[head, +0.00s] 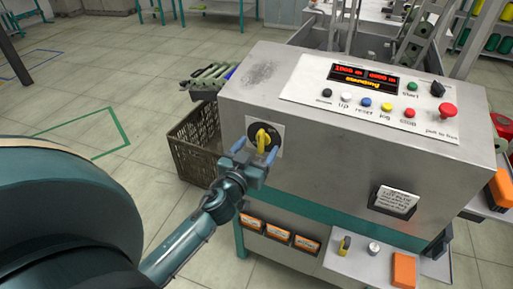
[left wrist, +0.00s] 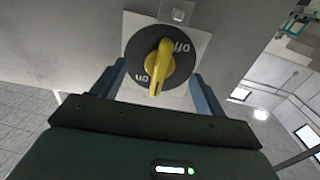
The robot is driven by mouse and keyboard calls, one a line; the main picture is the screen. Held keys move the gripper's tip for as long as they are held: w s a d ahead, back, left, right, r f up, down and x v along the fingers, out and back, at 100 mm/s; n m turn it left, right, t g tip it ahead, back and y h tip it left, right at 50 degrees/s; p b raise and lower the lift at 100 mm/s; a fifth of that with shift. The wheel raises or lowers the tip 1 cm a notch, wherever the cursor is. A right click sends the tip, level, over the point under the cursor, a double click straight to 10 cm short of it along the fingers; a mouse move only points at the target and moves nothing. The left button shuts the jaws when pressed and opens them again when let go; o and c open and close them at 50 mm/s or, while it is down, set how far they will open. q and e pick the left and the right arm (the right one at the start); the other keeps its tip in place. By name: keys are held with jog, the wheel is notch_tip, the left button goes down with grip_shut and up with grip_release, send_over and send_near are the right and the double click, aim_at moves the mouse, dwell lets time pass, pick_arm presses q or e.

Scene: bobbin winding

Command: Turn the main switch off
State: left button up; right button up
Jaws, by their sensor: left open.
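The main switch (head: 263,137) is a yellow rotary handle on a black disc with a pale square plate, on the left part of the machine's front face. In the left wrist view the yellow handle (left wrist: 158,66) stands nearly upright in the picture, slightly slanted. The word "off" is at its upper right and "on" at its lower left. My left gripper (head: 257,148) is open in front of the switch, with its two blue fingers on either side of the handle. I see gaps between fingers and handle in the left wrist view. My right gripper is not in view.
The grey machine cabinet (head: 330,150) has a panel (head: 350,95) with a lit display, several coloured buttons and a red stop knob (head: 447,110). A brown crate (head: 190,150) stands left of it. Orange boxes (head: 277,231) sit below. Floor at left is clear.

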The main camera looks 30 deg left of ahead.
pick_arm(q)
jog(key=shift+w, duration=0.2)
jog(key=shift+w+a, duration=0.15)
jog(key=shift+w, duration=0.85)
jog(key=shift+c, duration=0.5)
jog(key=c, duration=1.3)
jog(key=shift+o, duration=0.2)
jog(key=n, duration=0.4)
jog(key=shift+r+n+p, duration=0.1)
jog(key=shift+n+p, duration=0.35)
jog(key=shift+n, duration=1.45)
